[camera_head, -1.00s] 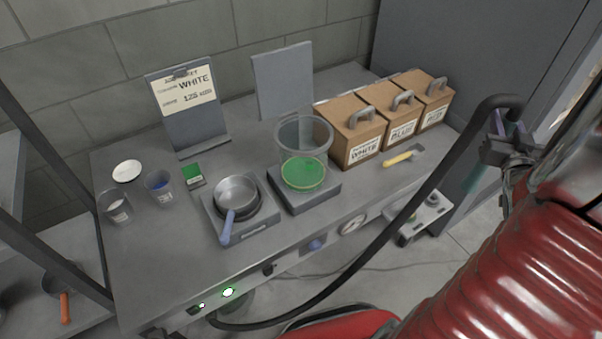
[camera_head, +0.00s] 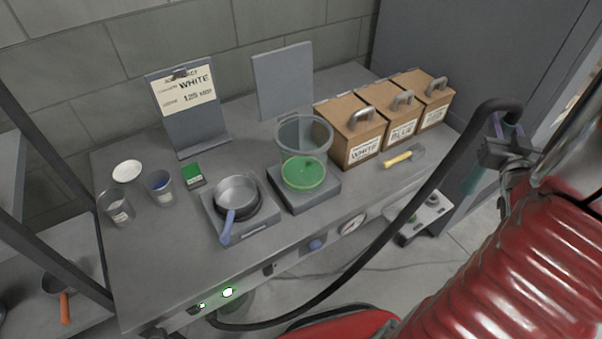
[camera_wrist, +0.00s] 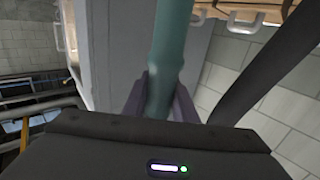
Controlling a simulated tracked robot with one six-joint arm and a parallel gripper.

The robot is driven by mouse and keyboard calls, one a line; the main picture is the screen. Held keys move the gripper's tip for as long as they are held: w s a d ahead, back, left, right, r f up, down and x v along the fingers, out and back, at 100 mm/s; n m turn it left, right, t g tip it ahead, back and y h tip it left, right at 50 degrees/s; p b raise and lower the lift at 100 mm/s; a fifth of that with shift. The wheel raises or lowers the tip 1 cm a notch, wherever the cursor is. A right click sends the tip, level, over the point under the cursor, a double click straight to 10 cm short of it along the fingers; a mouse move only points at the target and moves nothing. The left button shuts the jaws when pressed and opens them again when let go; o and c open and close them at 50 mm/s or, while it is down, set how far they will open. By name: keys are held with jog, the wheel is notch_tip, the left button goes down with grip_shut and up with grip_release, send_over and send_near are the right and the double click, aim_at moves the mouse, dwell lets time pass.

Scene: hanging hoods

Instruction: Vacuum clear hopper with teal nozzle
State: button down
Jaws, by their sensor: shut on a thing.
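The clear hopper (camera_head: 303,138) stands on a grey base toward the back middle of the bench, with green material (camera_head: 303,173) in its bottom. My gripper (camera_head: 506,150) is at the right, off the bench's right side and well apart from the hopper. In the wrist view my gripper (camera_wrist: 160,98) is shut on the teal nozzle (camera_wrist: 172,45), whose tube runs up between the two fingers. In the head view the nozzle (camera_head: 478,172) shows only faintly below the gripper. A black hose (camera_head: 425,190) runs from the gripper down to the bench front.
Boxes with handles (camera_head: 362,148), labelled WHITE, BLUE and a third unreadable, stand right of the hopper. A yellow-handled tool (camera_head: 398,160) lies before them. A pan (camera_head: 237,197) sits on a scale left of the hopper, cups (camera_head: 159,186) farther left. A sign board (camera_head: 190,110) stands behind.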

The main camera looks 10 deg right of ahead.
jog(key=shift+f, duration=0.35)
dwell(0.6)
jog(key=shift+r, duration=0.1)
dwell(3.0)
notch_tip(320, 180, up, 18)
dwell(2.6)
jog(key=shift+w, duration=0.1)
dwell(0.4)
